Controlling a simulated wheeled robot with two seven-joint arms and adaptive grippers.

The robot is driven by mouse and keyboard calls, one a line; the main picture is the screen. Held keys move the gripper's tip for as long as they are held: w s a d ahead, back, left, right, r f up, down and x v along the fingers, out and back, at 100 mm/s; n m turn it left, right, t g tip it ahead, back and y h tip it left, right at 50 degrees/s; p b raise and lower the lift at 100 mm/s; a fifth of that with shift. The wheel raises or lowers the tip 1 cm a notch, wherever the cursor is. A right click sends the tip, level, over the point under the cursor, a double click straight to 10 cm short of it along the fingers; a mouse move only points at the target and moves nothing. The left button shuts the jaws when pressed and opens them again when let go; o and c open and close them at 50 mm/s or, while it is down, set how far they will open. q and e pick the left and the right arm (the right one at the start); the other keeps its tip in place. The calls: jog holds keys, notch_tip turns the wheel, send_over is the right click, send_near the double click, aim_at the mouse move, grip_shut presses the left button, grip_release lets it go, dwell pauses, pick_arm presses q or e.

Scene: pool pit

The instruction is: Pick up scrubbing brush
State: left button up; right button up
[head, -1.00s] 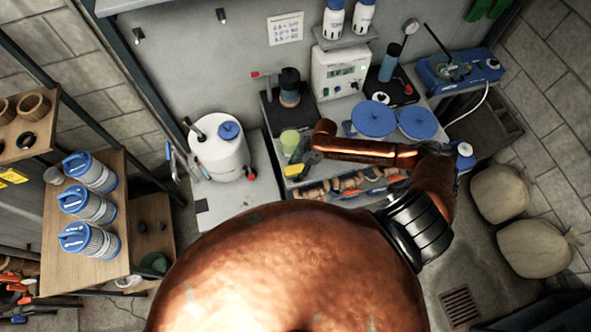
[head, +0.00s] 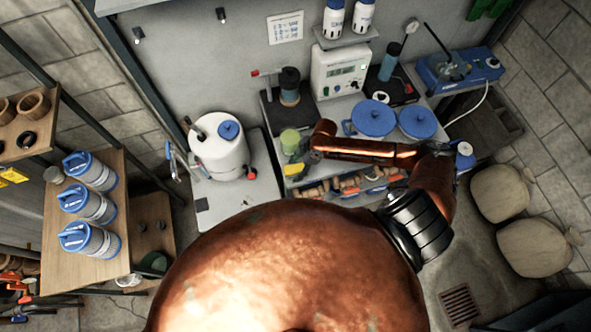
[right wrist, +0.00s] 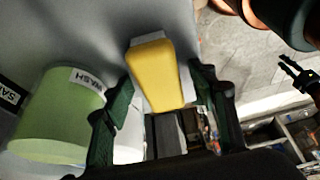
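The scrubbing brush looks like a yellow block with a pale edge (right wrist: 155,75). In the right wrist view it is between and just beyond the fingertips of my right gripper (right wrist: 165,95). The fingers are apart, and I see no clear contact with the brush. In the head view the brush (head: 293,170) is a small yellow patch on the bench, beside my right gripper (head: 309,159).
A green cup (right wrist: 55,115) marked "WASH" stands left of the brush; it also shows in the head view (head: 290,141). Blue-lidded pots (head: 374,119), a white jug (head: 218,150) and a meter box (head: 338,72) crowd the bench. A shelf (head: 110,255) holds blue-topped canisters.

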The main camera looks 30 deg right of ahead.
aim_at(293, 169)
jog(key=c, duration=1.2)
jog(key=shift+c, duration=0.2)
jog(key=shift+r, duration=0.55)
notch_tip(293, 169, up, 3)
jog(key=shift+s+f+b, duration=0.1)
jog(key=shift+s+b, duration=0.05)
jog(key=shift+b, duration=0.15)
jog(key=s+a+r+b, duration=0.1)
jog(key=s+a+r, duration=0.1)
jog(key=s+r, duration=0.7)
jog(key=shift+s+r, duration=0.3)
jog(key=shift+s, duration=2)
